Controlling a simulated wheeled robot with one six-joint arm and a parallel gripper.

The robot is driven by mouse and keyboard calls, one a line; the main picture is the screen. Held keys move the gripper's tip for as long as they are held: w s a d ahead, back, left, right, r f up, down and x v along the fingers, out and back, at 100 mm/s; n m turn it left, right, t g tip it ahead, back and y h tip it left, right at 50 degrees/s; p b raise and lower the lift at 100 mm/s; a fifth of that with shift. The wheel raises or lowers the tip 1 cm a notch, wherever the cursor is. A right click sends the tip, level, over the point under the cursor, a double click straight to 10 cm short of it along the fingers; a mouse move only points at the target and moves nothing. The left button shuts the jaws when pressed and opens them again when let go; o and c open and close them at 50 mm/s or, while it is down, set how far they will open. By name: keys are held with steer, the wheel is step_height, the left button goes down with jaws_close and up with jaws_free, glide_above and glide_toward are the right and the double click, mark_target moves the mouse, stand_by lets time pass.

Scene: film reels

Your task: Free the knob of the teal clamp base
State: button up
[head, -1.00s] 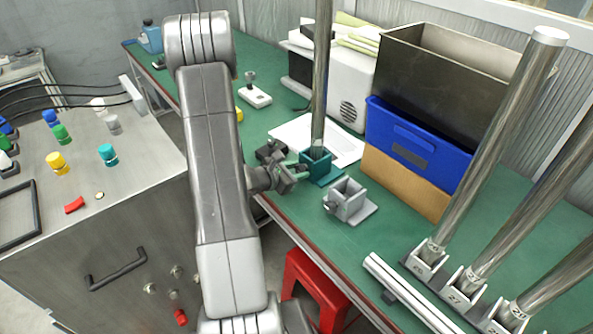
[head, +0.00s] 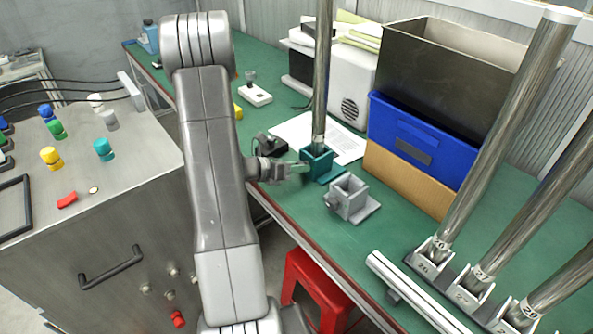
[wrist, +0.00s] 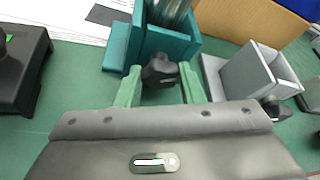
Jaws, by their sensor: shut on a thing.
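The teal clamp base (head: 316,163) stands on the green bench with a tall metal pole (head: 322,75) upright in it. In the wrist view the teal base (wrist: 186,48) is straight ahead, with its black knob (wrist: 160,70) on the near side. My gripper (head: 299,168) reaches the base from the left. In the wrist view its pale green fingers (wrist: 160,85) stand one on each side of the knob and are shut on it. The exact contact is partly hidden by the knob and fingers.
A grey clamp base (head: 350,200), empty, stands close to the right. A black device (wrist: 20,68) lies to the left in the wrist view. Paper (head: 345,150) lies behind the teal base. A blue bin (head: 420,135) stands at the right, poles in numbered holders (head: 468,295) in front.

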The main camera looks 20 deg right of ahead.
steer(key=n+g+b, duration=0.1)
steer(key=n+h+b, duration=0.1)
steer(key=n, duration=0.1)
steer(key=shift+w+f+g, duration=0.1)
steer(key=shift+f+g, duration=0.1)
steer(key=shift+g, duration=0.2)
steer(key=shift+w+a+n+g+h+b, duration=0.1)
steer(key=shift+n+g+h+b, duration=0.5)
steer(key=shift+n, duration=1)
steer(key=shift+h, duration=0.3)
steer(key=o, duration=1)
steer(key=shift+r, duration=0.1)
